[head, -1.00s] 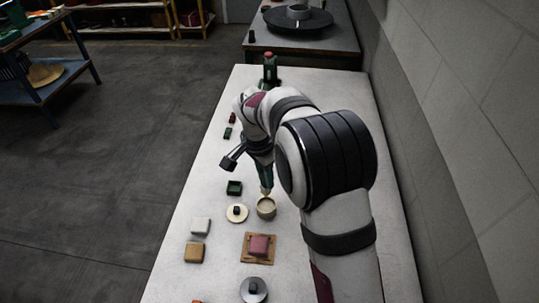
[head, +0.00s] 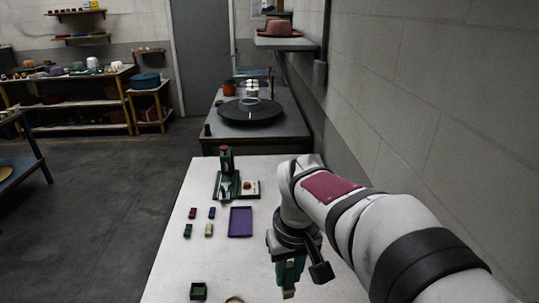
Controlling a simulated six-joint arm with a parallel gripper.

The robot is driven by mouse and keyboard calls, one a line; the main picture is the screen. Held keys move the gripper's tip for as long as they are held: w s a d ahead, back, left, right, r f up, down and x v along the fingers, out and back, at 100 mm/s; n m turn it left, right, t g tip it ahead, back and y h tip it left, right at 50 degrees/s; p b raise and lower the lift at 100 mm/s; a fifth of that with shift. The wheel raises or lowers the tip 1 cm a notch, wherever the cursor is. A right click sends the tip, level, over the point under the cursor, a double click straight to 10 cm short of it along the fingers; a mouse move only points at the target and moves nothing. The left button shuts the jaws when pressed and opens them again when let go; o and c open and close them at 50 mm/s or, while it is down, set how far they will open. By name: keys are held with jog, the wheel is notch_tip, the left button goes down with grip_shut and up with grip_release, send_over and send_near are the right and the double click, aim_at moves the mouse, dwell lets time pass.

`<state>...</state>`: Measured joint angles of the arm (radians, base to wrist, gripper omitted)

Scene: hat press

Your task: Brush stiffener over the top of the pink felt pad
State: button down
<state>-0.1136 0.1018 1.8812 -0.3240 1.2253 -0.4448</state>
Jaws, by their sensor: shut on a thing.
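My gripper (head: 289,274) hangs over the right side of the white table, pointing down. Its green fingers are shut on a brush, whose pale tan tip (head: 289,294) shows just below them. The brush's handle is mostly hidden by the fingers. The tan rim of a small pot (head: 235,299) shows at the bottom edge, left of the brush and apart from it; its inside is out of frame. The pink felt pad is outside the present view.
A green open box (head: 198,291) stands left of the pot rim. A purple tray (head: 241,222), several small coloured blocks (head: 209,230) and a green press-like device (head: 226,175) are farther back on the white table (head: 172,270). A wall runs along the right.

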jog(key=shift+s+a+f+n+y, duration=0.25)
jog(key=shift+a+f+n, duration=0.7)
jog(key=shift+a+f, duration=1.45)
jog(key=shift+s+a+f+n, duration=0.5)
jog(key=shift+a+f+n, duration=0.7)
jog(key=shift+f, duration=2.25)
jog(key=shift+s+a+f+n+y, duration=0.15)
jog(key=shift+s+a+f+n, duration=0.4)
jog(key=shift+a+f, duration=1.95)
jog(key=shift+w+a, duration=0.15)
jog(key=shift+a, duration=0.2)
jog(key=shift+a+n, duration=0.3)
jog(key=shift+a, duration=0.05)
jog(key=shift+d, duration=1.25)
jog(key=shift+s, duration=1.05)
jog(key=shift+a, duration=1.45)
jog(key=shift+d+r, duration=0.15)
jog(key=shift+d, duration=1.4)
jog(key=shift+a+f, duration=0.1)
jog(key=shift+f, duration=0.1)
notch_tip(320, 180, up, 7)
jog(key=shift+f, duration=0.15)
